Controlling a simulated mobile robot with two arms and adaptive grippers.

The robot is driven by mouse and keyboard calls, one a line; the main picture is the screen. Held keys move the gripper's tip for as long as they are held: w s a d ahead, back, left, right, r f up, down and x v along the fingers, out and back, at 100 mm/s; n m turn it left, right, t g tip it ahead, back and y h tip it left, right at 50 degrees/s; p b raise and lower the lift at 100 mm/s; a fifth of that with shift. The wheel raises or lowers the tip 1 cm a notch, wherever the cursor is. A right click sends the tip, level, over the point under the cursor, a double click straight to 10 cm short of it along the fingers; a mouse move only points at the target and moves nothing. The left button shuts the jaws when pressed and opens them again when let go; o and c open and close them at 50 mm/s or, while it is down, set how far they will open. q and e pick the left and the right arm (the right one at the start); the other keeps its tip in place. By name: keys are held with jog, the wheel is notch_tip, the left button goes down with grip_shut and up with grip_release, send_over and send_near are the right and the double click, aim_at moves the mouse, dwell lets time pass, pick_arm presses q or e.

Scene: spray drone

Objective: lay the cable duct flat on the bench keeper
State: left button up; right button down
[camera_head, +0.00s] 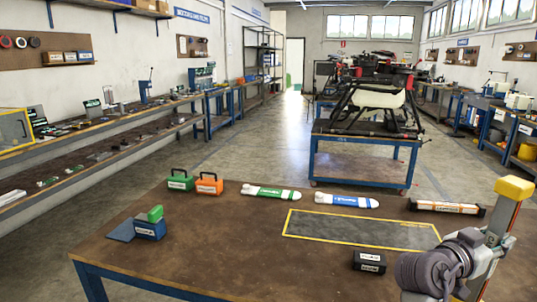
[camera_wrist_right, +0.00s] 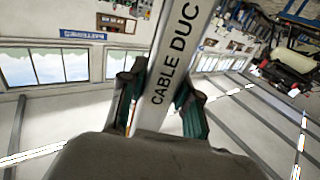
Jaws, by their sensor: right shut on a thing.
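The cable duct (camera_head: 503,217) is a long grey bar with a yellow end cap, at the right edge of the head view. It stands nearly upright, tilted, with the cap up. My right gripper (camera_head: 472,238) is shut on it. In the right wrist view the duct (camera_wrist_right: 178,65) runs between the two green-dark fingers, its lettering "CABLE DUC" showing. Its lower end is out of view. A dark flat panel outlined in yellow (camera_head: 350,229) lies on the brown bench and looks like the bench keeper; its surface is bare. My left gripper is not in view.
On the bench (camera_head: 220,250) stand a green case (camera_head: 180,181), an orange case (camera_head: 208,185), a green-white tube (camera_head: 270,192), a blue-white tube (camera_head: 346,201), an orange-white tube (camera_head: 447,208), a black box (camera_head: 370,262) and a blue box (camera_head: 149,229). The front left is clear.

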jog(key=s+a+f+n+t+y+p, duration=0.2)
jog(key=s+a+f+n+t+y, duration=0.1)
jog(key=a+f+n+t+y, duration=0.65)
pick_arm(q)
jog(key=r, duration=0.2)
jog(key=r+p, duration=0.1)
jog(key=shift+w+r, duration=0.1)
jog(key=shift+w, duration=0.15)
pick_arm(e)
jog(key=s+a+f+n+t+y, duration=0.1)
jog(key=s+a+f+n+y, duration=0.1)
jog(key=s+a, duration=0.3)
jog(key=s+a+f+n+t+y, duration=0.1)
jog(key=s+a+y, duration=0.4)
jog(key=a, duration=0.6)
notch_tip(320, 180, down, 2)
jog(key=shift+s+f+n, duration=0.1)
jog(key=shift+s+n, duration=0.35)
jog(key=shift+n, duration=0.3)
jog(key=shift+a, duration=0.1)
